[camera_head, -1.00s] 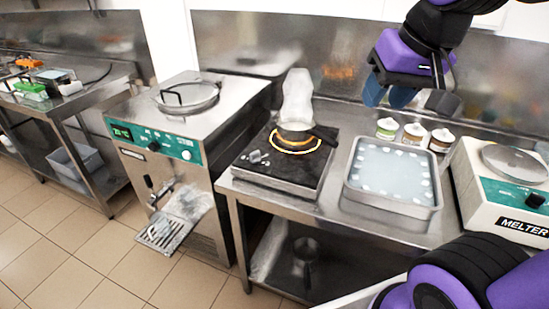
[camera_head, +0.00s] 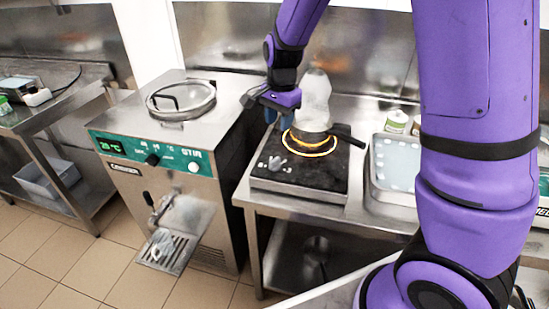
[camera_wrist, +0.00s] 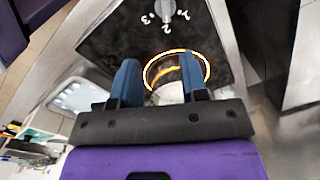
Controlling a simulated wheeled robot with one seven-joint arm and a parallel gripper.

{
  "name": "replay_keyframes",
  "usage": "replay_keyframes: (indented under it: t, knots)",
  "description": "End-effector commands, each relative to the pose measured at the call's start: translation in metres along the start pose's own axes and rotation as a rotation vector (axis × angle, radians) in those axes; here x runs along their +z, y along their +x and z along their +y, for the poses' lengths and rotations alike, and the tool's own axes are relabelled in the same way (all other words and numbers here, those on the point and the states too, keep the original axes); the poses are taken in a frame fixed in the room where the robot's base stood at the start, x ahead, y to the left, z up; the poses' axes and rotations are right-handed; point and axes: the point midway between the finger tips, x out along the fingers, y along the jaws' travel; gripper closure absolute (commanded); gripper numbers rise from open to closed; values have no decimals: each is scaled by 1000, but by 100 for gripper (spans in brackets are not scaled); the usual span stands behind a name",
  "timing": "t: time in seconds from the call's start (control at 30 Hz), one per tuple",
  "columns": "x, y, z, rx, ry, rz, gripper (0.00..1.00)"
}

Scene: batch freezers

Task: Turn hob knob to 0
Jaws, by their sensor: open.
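The black hob (camera_head: 312,178) stands on the steel counter, with its ring (camera_head: 322,154) glowing orange. Its small grey knob (camera_head: 276,163) is on the front left of the hob top; the knob (camera_wrist: 167,8) is also at the top edge of the wrist view, with white numerals around it. The knob's exact setting is too small to tell. My gripper (camera_head: 277,118) is open and empty, above the hob's back left, behind the knob and apart from it. In the wrist view its two blue fingers (camera_wrist: 160,72) point towards the glowing ring.
A small pan (camera_head: 310,136) with a dark handle sits on the ring, with a pale translucent shape above it. A batch freezer (camera_head: 160,120) with a round lid stands left of the hob. A metal tray (camera_head: 377,194) and small jars (camera_head: 397,121) are to the right, partly behind my arm.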

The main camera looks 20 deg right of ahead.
Motion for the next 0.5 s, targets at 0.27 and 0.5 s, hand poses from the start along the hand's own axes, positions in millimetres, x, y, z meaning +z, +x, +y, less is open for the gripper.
replay_keyframes:
  t: [0.27,0.5]
  knots:
    - [-3,36,-16,42,91,18,60]
    - [-3,62,-14,47,98,18,60]
